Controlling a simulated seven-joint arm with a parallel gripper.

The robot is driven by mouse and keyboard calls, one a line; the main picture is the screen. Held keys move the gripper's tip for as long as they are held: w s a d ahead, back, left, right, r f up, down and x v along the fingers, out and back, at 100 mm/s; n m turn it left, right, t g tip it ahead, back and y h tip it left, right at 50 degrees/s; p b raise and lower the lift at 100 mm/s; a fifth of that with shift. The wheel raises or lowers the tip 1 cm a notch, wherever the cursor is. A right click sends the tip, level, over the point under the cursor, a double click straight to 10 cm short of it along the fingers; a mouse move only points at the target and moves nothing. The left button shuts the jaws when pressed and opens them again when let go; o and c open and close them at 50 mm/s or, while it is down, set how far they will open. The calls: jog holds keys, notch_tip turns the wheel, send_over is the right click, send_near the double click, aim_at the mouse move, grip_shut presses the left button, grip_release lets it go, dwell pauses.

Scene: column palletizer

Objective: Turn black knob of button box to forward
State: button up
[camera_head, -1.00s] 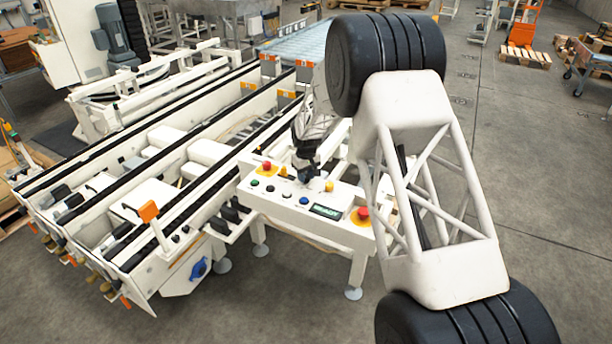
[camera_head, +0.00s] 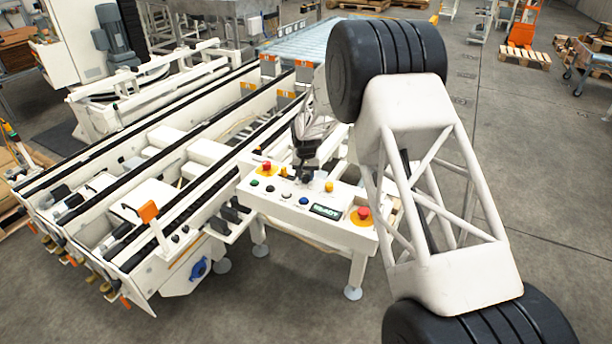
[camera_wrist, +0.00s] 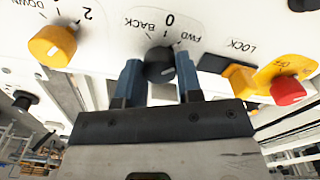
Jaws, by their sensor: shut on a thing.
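The white button box (camera_head: 290,207) stands beside the conveyor frame in the head view. In the wrist view, its panel (camera_wrist: 215,22) is seen upside down, and the black knob (camera_wrist: 159,66) sits under the printed labels BACK, 0 and FWD. My gripper (camera_wrist: 159,80) has its two blue fingers on either side of this knob and is shut on it. In the head view my gripper (camera_head: 304,175) reaches down to the far part of the box top, and the knob is hard to make out there. I cannot clearly tell which label the knob points to.
A yellow knob (camera_wrist: 52,45) sits left of my fingers, and a red button (camera_wrist: 288,91) and a yellow LOCK-side block (camera_wrist: 240,77) sit to the right. The box has a small green-lit display (camera_head: 326,211). The conveyor frame (camera_head: 150,215) is left of the box; open floor lies right.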

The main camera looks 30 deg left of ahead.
aim_at(306, 176)
jog(key=o, duration=0.9)
jog(key=shift+r, duration=0.1)
jog(key=shift+r, duration=3.85)
